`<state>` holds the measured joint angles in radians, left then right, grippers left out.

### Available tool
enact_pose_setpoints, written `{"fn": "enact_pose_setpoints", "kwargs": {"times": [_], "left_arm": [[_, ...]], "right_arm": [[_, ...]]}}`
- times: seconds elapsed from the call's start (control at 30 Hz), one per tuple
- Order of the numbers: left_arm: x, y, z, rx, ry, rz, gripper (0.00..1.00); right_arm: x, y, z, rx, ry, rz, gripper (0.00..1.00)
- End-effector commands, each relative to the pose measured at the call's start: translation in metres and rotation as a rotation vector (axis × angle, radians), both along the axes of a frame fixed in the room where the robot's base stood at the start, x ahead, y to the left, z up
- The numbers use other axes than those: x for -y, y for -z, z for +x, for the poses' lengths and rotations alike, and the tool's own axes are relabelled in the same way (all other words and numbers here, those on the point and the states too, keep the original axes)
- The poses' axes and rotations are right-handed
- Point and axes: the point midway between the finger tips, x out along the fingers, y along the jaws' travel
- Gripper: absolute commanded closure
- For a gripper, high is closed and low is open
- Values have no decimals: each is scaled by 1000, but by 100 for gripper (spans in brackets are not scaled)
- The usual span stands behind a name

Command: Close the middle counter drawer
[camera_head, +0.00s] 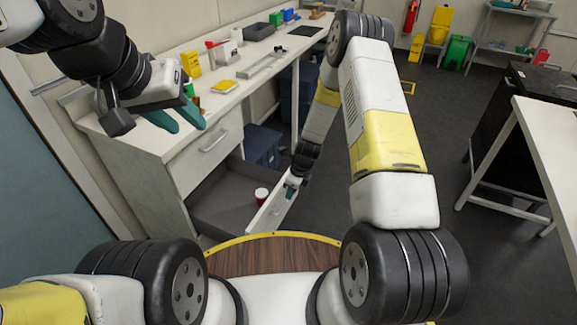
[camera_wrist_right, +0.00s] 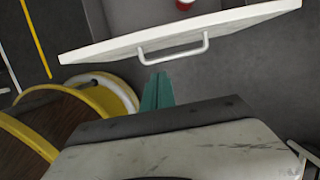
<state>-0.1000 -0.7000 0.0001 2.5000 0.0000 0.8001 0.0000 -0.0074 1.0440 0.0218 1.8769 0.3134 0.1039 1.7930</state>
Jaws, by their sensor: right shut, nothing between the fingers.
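The open counter drawer (camera_head: 225,208) stands pulled out from the white counter, below a shut drawer (camera_head: 205,150). Its grey inside holds a red and white cup (camera_head: 262,194). Its white front panel (camera_head: 268,212) faces my right arm, and in the right wrist view the panel (camera_wrist_right: 110,50) carries a white bar handle (camera_wrist_right: 172,50). My right gripper (camera_head: 291,187) is shut and empty at the outer side of the front; its teal fingertips (camera_wrist_right: 157,78) are just short of the handle, and contact cannot be told. My left gripper (camera_head: 178,118) is open and empty above the counter's near end.
The countertop (camera_head: 225,100) holds a yellow box (camera_head: 223,87), a grey tray (camera_head: 262,65) and several small items. Blue bins (camera_head: 262,145) stand under the counter. A white table (camera_head: 555,150) is at the right. The dark floor (camera_head: 320,215) beside the drawer is clear.

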Motion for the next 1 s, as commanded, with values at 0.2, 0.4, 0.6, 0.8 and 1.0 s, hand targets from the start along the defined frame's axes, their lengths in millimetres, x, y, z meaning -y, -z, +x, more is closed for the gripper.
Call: {"fn": "enact_pose_setpoints", "kwargs": {"times": [0.2, 0.4, 0.6, 0.8, 1.0], "left_arm": [[0, 0, 0, 0, 0, 0, 64], [0, 0, 0, 0, 0, 0, 64], [0, 0, 0, 0, 0, 0, 64], [0, 0, 0, 0, 0, 0, 64], [0, 0, 0, 0, 0, 0, 64]], "right_arm": [[-15, 36, 9, 3, -5, 1, 100], [-36, 35, 21, 1, -3, -1, 100], [-42, 35, 25, 1, -1, -1, 100], [-42, 35, 24, 1, -1, -1, 100], [-45, 35, 26, 0, -2, 0, 100]]}}
